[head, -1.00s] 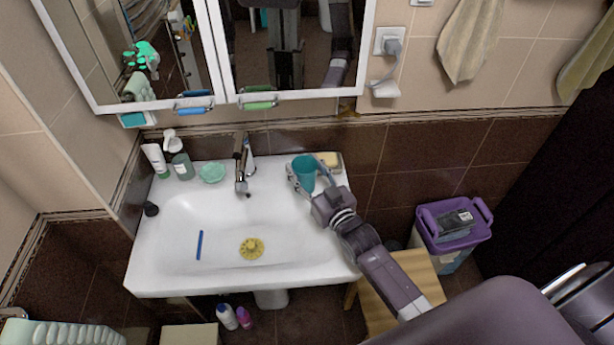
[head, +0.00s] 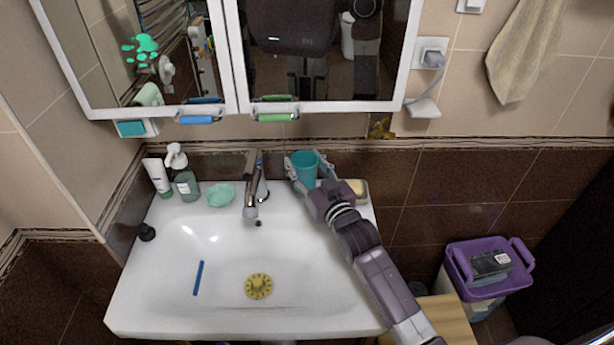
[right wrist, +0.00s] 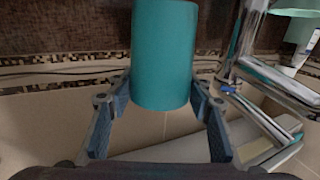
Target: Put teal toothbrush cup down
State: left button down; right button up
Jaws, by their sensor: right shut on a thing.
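The teal toothbrush cup (head: 305,166) is at the back right of the white sink (head: 310,275), right of the faucet. My right gripper (head: 307,178) is shut on it, with one finger on each side. In the right wrist view the teal cup (right wrist: 165,55) fills the top middle between the blue finger pads of my right gripper (right wrist: 162,112). The cup looks about upright. I cannot tell whether its base touches the sink's rim. My left gripper is not in view.
The faucet (head: 253,185) stands just left of the cup. A soap bar (head: 356,187) sits on a dish to the right. A teal soap dish (head: 220,195), a pump bottle (head: 186,184) and a white tube (head: 157,176) stand at the back left. The mirror cabinet (head: 320,60) hangs above.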

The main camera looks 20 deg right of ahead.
aim_at(309, 182)
notch_tip(309, 182, down, 4)
jog(key=shift+r, duration=0.25)
jog(key=shift+f, duration=0.4)
jog(key=o, duration=1.2)
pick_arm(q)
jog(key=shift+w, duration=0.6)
pick_arm(e)
jog(key=shift+r, duration=0.15)
jog(key=shift+s, duration=0.15)
pick_arm(q)
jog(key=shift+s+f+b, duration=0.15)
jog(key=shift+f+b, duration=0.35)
jog(key=shift+b, duration=0.05)
pick_arm(e)
jog(key=s, duration=0.4)
jog(key=s+d, duration=0.1)
jog(key=s, duration=0.6)
jog(key=shift+s+d+r, duration=0.1)
jog(key=shift+s+d, duration=0.1)
jog(key=shift+s, duration=0.1)
